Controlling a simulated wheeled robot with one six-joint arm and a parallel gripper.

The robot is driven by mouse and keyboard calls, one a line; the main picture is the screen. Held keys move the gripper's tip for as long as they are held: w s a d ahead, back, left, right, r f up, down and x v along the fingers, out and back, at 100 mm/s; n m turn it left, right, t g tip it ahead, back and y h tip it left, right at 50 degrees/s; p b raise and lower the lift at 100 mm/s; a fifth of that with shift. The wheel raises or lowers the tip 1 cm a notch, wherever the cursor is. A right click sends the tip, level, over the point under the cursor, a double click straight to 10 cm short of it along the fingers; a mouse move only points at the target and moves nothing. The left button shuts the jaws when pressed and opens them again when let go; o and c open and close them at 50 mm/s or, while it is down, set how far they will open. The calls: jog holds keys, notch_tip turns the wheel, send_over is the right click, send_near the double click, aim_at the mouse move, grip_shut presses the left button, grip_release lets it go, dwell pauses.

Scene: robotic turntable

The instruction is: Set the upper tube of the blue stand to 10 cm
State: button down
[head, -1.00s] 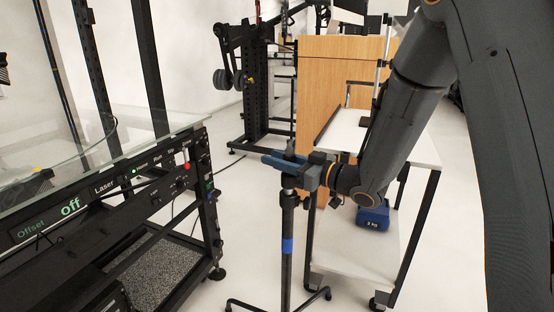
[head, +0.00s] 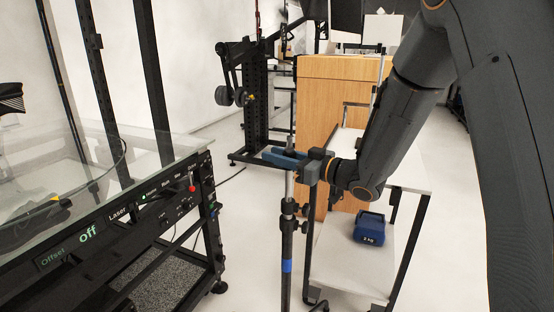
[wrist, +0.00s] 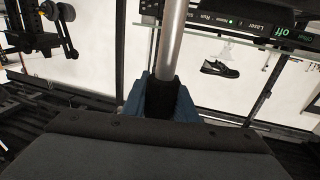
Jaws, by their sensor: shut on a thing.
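The blue stand is a slim black pole with a blue band (head: 287,266). A black collar (head: 288,206) tops its lower part. A short bare length of the silver upper tube (head: 290,183) shows above the collar, below my gripper (head: 287,157). My gripper has blue fingers and is shut on a black piece of the upper tube. In the wrist view the black piece (wrist: 160,98) sits between the blue fingers, with a silver tube (wrist: 172,40) running out of it. I cannot read any height marks. The stand's feet are mostly out of view.
A glass-topped machine with a control panel (head: 130,205) stands at the left, its display reading "off". A white table (head: 350,250) holding a blue 2 kg weight (head: 370,228) is at the right. A wooden cabinet (head: 335,105) stands behind. Floor shows between machine and stand.

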jog(key=shift+r, duration=0.1)
jog(key=c, duration=1.4)
grip_release()
jog(key=v, duration=0.8)
jog(key=shift+a, duration=0.1)
